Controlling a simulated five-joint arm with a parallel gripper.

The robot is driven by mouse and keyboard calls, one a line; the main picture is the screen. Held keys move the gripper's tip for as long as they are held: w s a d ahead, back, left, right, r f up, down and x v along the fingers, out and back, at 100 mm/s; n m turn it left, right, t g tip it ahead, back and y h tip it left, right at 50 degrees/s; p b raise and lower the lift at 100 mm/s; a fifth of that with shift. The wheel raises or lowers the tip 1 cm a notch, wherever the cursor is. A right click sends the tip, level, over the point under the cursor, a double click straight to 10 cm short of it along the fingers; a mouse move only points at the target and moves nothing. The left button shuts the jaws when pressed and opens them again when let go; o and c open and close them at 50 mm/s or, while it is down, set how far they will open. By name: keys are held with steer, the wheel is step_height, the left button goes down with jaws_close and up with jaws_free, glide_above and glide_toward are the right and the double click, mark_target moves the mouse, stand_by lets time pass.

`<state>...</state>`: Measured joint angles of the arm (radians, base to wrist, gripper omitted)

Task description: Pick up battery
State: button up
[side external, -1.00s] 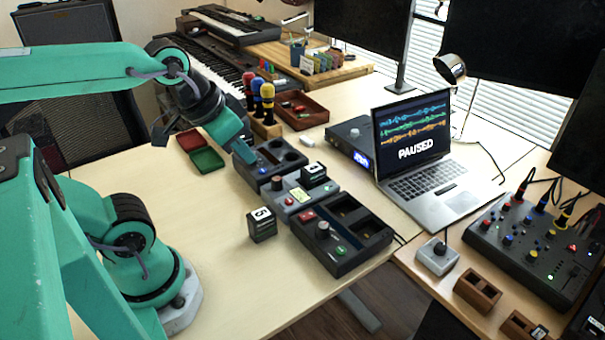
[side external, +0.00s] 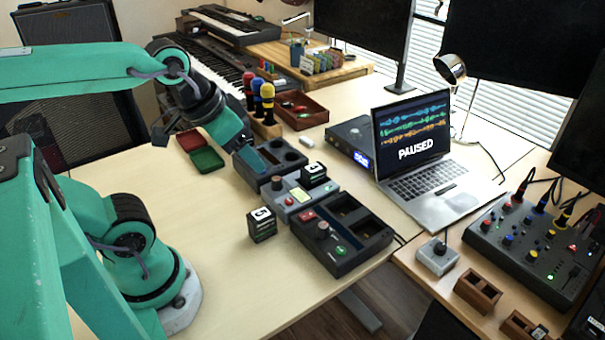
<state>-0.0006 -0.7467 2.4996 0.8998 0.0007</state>
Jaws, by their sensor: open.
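A dark block with a white numbered top, which looks like a battery (side external: 262,226), stands upright on the bare table left of the charger-like devices. A second similar block (side external: 314,174) sits on the grey middle device (side external: 297,199). I cannot tell which one the task means.
A dark front device (side external: 345,250) with empty slots stands at the table edge. Red and green trays (side external: 206,160) lie left of my gripper. Microphones in a wooden stand (side external: 263,103) rise behind it. A laptop (side external: 430,190) is to the right.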

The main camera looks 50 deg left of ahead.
mark_target(261, 213)
steer(key=w+a+f+g, duration=0.1)
steer(key=f, duration=0.3)
steer(key=w+a+f+g, duration=0.1)
steer(key=f+g, duration=0.1)
steer(key=f, duration=0.1)
steer(key=w+a+f+g, duration=0.1)
steer(key=w+f+g, duration=0.1)
steer(key=f, duration=0.2)
steer(key=shift+a+f, duration=0.3)
steer(key=shift+f, duration=0.05)
steer(key=shift+a+f+g, duration=0.2)
steer(key=shift+f+g, duration=0.1)
steer(key=shift+f, duration=0.4)
steer(key=shift+f, duration=1.3)
steer(key=shift+f, duration=0.1)
steer(key=shift+d+f, duration=0.1)
steer(key=shift+f, duration=2.4)
steer(key=shift+c, duration=0.2)
steer(key=c, duration=1.2)
